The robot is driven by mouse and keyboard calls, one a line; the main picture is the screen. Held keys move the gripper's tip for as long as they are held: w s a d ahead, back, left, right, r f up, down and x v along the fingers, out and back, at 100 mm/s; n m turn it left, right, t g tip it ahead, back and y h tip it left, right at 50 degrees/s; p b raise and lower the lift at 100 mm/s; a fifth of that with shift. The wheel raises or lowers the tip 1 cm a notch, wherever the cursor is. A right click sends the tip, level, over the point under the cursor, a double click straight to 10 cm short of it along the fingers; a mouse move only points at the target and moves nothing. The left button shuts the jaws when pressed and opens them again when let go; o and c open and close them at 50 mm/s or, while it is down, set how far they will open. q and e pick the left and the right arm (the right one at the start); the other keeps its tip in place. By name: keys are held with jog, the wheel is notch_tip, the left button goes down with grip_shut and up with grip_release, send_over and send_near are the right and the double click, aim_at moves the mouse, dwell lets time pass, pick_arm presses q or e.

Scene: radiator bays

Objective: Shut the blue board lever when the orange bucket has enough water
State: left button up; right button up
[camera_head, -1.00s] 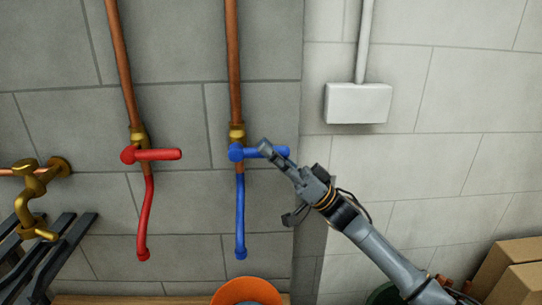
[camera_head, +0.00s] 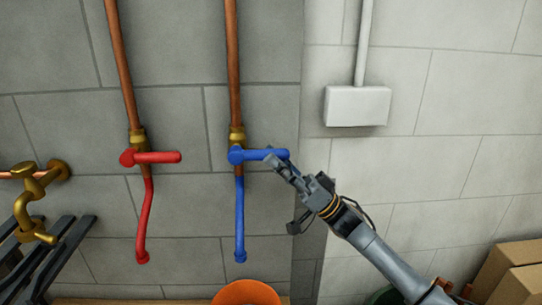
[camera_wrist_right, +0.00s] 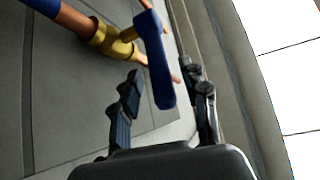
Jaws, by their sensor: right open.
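The blue lever (camera_head: 258,154) sticks out sideways, level, to the right from a brass valve on a copper pipe. A blue spout (camera_head: 240,215) hangs below it. The orange bucket (camera_head: 246,292) stands under the spout, cut off by the bottom edge; its water level is hidden. No water stream can be made out. My right gripper (camera_head: 284,192) is open at the lever's free end, with one finger just below it. In the right wrist view, the lever (camera_wrist_right: 157,65) shows between the open fingers of the right gripper (camera_wrist_right: 160,85). My left gripper is not in view.
A red lever (camera_head: 158,157) with a red spout sits to the left. A brass tap (camera_head: 30,195) and dark slats (camera_head: 45,260) are at far left. A white box (camera_head: 358,105) is on the wall at right. Cardboard boxes (camera_head: 515,270) stand at lower right.

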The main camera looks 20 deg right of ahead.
jog(key=v, duration=1)
jog(key=shift+d, duration=0.2)
jog(key=shift+f, duration=0.25)
